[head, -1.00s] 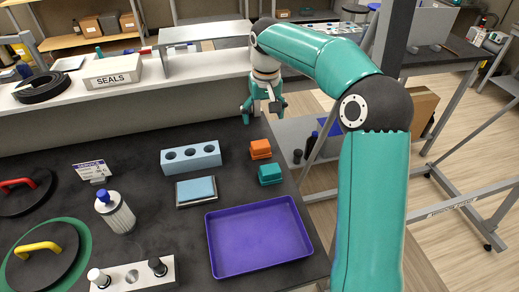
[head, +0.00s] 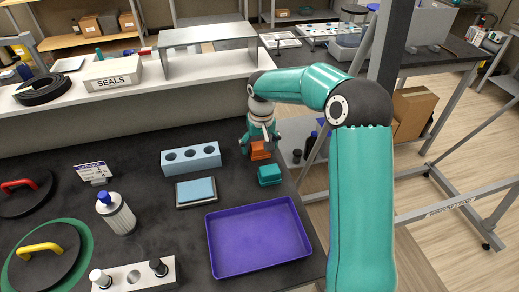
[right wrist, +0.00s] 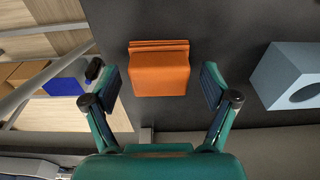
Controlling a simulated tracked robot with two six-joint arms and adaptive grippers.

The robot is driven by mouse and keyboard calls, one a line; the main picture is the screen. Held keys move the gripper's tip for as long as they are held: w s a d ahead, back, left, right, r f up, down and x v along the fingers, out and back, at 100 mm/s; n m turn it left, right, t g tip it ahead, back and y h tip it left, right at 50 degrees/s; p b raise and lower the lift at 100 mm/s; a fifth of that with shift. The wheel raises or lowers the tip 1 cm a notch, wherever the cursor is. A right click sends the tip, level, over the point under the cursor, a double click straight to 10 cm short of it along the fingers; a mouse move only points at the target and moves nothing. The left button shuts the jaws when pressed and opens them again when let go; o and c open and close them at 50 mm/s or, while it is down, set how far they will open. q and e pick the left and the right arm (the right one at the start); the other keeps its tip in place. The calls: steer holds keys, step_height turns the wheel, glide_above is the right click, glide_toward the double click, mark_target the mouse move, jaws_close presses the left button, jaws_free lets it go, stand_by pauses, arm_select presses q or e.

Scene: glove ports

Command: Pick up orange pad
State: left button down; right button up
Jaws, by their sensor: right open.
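The orange pad (head: 260,150) is a small block on the dark bench near its right edge, just behind the teal pad (head: 269,175). My right gripper (head: 261,142) is right above and behind it and covers part of its top. In the right wrist view, the orange pad (right wrist: 159,68) lies between and a little beyond the fingertips of my open right gripper (right wrist: 160,85). A gap shows on each side, so the fingers do not touch it. My left gripper is not in view.
A light blue block with three holes (head: 191,158) stands left of the orange pad; it also shows in the right wrist view (right wrist: 275,68). A purple tray (head: 258,237) lies in front. A blue pad on a base (head: 196,191) and a white bottle (head: 116,213) are further left.

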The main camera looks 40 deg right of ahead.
mark_target(260, 145)
steer(key=c, duration=1.2)
step_height(260, 145, up, 10)
steer(key=shift+r, duration=0.1)
steer(key=shift+c, duration=0.2)
steer(key=o, duration=0.4)
steer(key=shift+c, duration=1.4)
